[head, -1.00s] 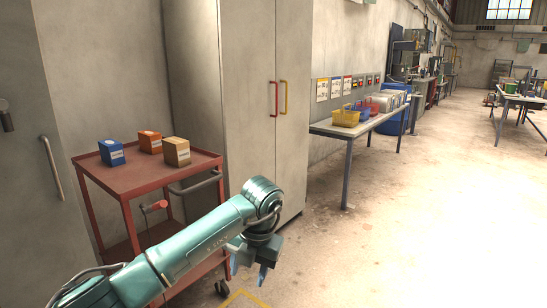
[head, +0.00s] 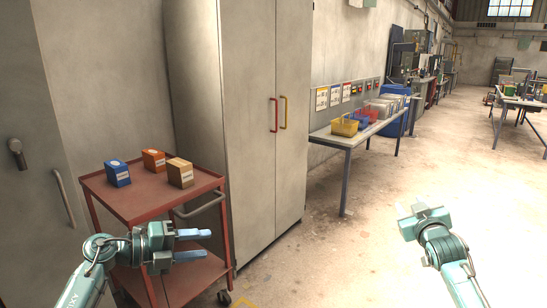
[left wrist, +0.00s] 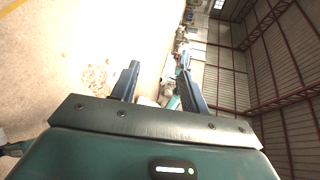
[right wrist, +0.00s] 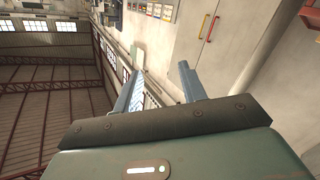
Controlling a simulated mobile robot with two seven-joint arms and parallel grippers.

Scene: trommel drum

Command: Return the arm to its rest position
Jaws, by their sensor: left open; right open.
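My left gripper (head: 207,244) is at the lower left of the head view, in front of the red cart, its two blue fingers pointing right. They are apart with nothing between them, as the left wrist view (left wrist: 158,75) also shows. My right gripper (head: 424,218) is at the lower right of the head view, over bare floor; its fingers are hard to make out there. In the right wrist view (right wrist: 160,72) its fingers are apart and empty.
The red cart (head: 150,204) carries a blue box (head: 118,173), an orange box (head: 153,160) and a tan box (head: 180,173). A tall grey cabinet (head: 245,120) stands beside it. A bench (head: 348,138) with baskets is further back.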

